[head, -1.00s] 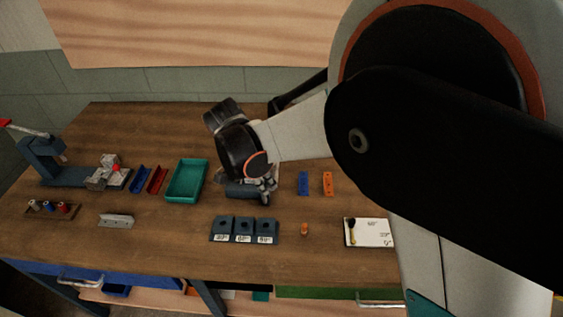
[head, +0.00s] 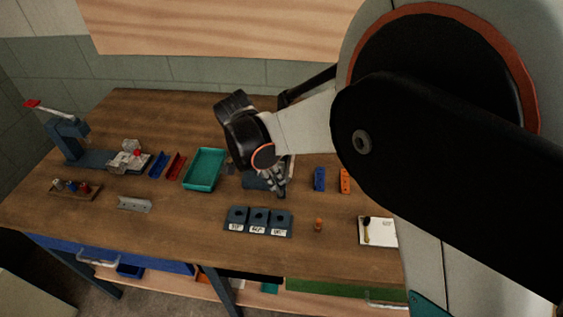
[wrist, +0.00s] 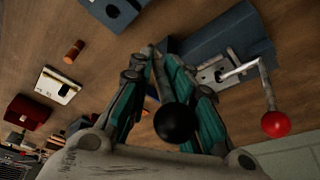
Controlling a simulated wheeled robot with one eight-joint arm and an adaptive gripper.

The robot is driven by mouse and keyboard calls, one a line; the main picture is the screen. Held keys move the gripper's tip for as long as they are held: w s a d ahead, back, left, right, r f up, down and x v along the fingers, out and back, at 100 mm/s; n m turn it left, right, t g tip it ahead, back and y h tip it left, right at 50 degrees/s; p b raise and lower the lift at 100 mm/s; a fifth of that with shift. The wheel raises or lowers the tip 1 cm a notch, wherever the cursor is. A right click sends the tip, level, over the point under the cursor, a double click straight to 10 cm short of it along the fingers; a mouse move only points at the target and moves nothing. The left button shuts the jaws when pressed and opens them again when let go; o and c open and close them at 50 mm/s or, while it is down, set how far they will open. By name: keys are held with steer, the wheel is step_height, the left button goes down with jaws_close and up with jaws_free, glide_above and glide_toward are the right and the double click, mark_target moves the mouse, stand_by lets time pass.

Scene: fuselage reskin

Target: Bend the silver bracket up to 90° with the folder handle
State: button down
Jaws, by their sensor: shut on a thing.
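My gripper (wrist: 165,95) is shut around a black ball knob (wrist: 175,122), which shows between its teal-padded fingers in the wrist view. I take this knob for the folder handle's. The blue-grey folder (wrist: 215,38) lies just beyond the fingers. On it, a bent metal lever ends in a red ball (wrist: 275,124), and a silver plate (wrist: 208,78) sits at the lever's foot. I cannot tell whether this plate is the bracket, or its angle. In the head view my gripper (head: 279,186) is over the folder (head: 253,180) and hides much of it. A silver holed strip (head: 134,204) lies apart on the table's left side.
A teal tray (head: 205,185), red strip (head: 175,166) and blue strip (head: 158,165) lie left of the folder. A press-like tool (head: 70,138) stands at the far left. Dark labelled blocks (head: 258,231) sit in front; blue (head: 320,179) and orange (head: 345,181) pieces lie right.

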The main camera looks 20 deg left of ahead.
steer(key=shift+a+f, duration=0.1)
steer(key=shift+a, duration=0.2)
steer(key=c, duration=1.7)
jaws_free()
steer(key=v, duration=1.2)
steer(key=shift+w, duration=0.1)
